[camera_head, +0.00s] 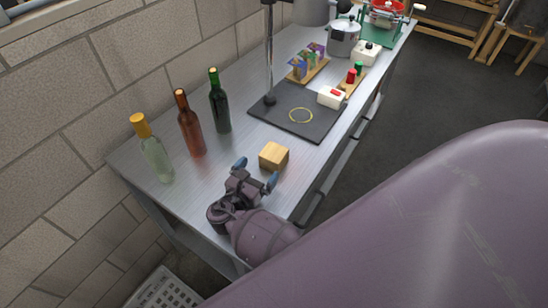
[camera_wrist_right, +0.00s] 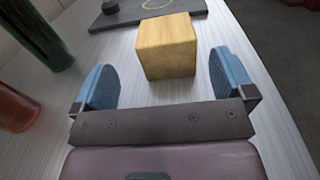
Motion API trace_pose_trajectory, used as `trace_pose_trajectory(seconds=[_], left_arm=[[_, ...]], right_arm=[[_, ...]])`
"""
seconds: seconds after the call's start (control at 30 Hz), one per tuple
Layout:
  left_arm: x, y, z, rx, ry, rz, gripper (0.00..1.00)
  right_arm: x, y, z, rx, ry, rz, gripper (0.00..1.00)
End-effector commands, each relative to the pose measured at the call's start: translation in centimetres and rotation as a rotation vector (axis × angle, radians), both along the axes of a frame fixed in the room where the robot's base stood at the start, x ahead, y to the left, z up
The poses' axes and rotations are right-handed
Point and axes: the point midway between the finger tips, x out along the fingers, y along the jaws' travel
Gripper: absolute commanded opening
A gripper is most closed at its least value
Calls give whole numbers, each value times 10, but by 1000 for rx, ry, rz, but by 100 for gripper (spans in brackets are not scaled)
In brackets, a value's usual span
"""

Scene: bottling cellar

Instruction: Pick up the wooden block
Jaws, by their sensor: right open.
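The wooden block (camera_head: 274,156) is a light tan cube resting on the metal-topped bench, near its right edge in the head view. In the right wrist view the wooden block (camera_wrist_right: 167,46) sits upright just beyond the fingertips, roughly centred between them. My right gripper (camera_head: 256,174) is open and empty, low over the bench. Its two blue fingers (camera_wrist_right: 167,78) are spread wider than the block, one on each side of the space before it. No contact with the block shows. My left gripper is not in either view.
Clear (camera_head: 152,150), brown (camera_head: 191,128) and green (camera_head: 219,105) bottles stand left of the block along the wall. A dark mat (camera_head: 280,122) with a yellow ring (camera_head: 300,116) and a stand lies behind it.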

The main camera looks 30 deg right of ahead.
Motion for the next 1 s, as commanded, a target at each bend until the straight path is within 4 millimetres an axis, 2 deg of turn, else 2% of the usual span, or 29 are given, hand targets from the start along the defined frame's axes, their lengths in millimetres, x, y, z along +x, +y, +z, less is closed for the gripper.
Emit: trace_pose_trajectory(seconds=[0.17, 0.43, 0.7, 0.77, 1.0], left_arm=[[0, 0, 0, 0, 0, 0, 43], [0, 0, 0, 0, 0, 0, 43], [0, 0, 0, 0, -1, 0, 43], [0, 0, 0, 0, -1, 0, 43], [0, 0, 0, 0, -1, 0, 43]], right_arm=[[3, -12, 2, 0, 0, 0, 100], [15, -45, 4, -1, 2, 0, 100], [17, -49, 4, 1, 2, 0, 100], [17, -49, 4, 0, 1, 0, 92], [17, -49, 4, 1, 2, 0, 56]])
